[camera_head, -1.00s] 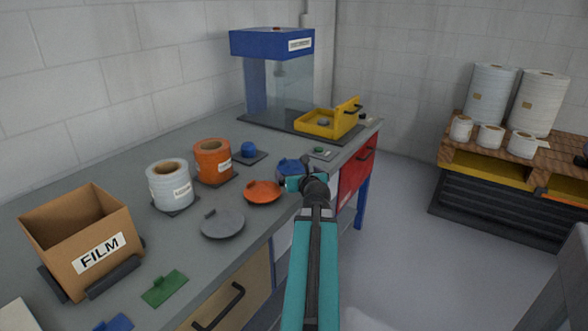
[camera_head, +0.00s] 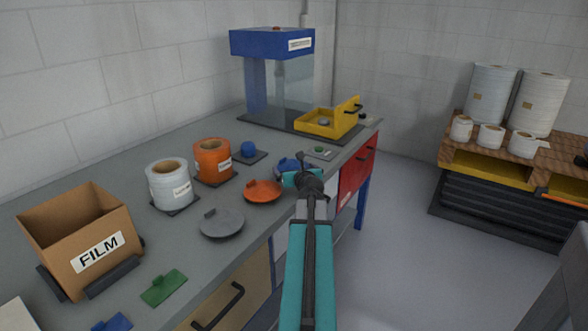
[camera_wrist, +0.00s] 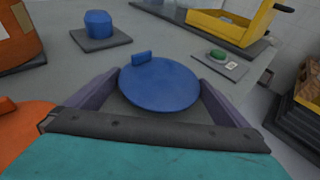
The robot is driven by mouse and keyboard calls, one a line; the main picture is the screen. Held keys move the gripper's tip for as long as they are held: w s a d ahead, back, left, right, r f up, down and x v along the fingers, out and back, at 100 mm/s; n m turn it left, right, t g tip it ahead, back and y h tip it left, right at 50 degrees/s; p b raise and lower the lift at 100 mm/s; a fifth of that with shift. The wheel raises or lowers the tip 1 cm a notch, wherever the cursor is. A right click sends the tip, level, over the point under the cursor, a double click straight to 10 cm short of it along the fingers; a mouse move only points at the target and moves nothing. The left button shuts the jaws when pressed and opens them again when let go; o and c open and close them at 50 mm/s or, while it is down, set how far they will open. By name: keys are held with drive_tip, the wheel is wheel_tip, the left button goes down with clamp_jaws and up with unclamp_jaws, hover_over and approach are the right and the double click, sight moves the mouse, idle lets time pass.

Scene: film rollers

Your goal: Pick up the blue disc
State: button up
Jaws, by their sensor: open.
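The blue disc (camera_wrist: 160,84) lies flat on the grey bench, with a small raised tab on its far edge in the wrist view. In the head view the blue disc (camera_head: 284,166) is partly hidden behind my arm's end. I cannot tell how high the fingers are above the bench.
An orange disc (camera_head: 262,191) and a grey disc (camera_head: 222,223) lie to the left. Behind them stand an orange roll (camera_head: 212,163), a white roll (camera_head: 170,185) and a small blue cylinder (camera_head: 248,149). A green button (camera_wrist: 217,55) sits beyond the blue disc, near a yellow tray (camera_head: 314,126).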

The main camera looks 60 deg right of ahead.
sight(294, 161)
drive_tip(key=shift+c, duration=0.3)
drive_tip(key=c, duration=0.6)
drive_tip(key=shift+r, duration=0.2)
drive_tip(key=shift+c, duration=0.2)
drive_tip(key=shift+r+p, duration=0.5)
drive_tip(key=shift+r, duration=0.9)
drive_tip(key=shift+s+a+r, duration=0.1)
drive_tip(key=shift+a+r, duration=0.1)
drive_tip(key=shift+r, duration=0.1)
drive_tip(key=a, duration=0.1)
drive_tip(key=s+a, duration=0.1)
drive_tip(key=a, duration=0.2)
drive_tip(key=shift+s+a+r+p, duration=0.15)
drive_tip(key=shift+s+a+p, duration=0.15)
drive_tip(key=shift+p, duration=0.05)
drive_tip(key=shift+a+b, duration=0.15)
drive_tip(key=shift+b, duration=0.15)
drive_tip(key=shift+a+b, duration=0.1)
drive_tip(key=shift+b, duration=0.65)
drive_tip(key=shift+a+b, duration=0.2)
drive_tip(key=shift+b, duration=0.6)
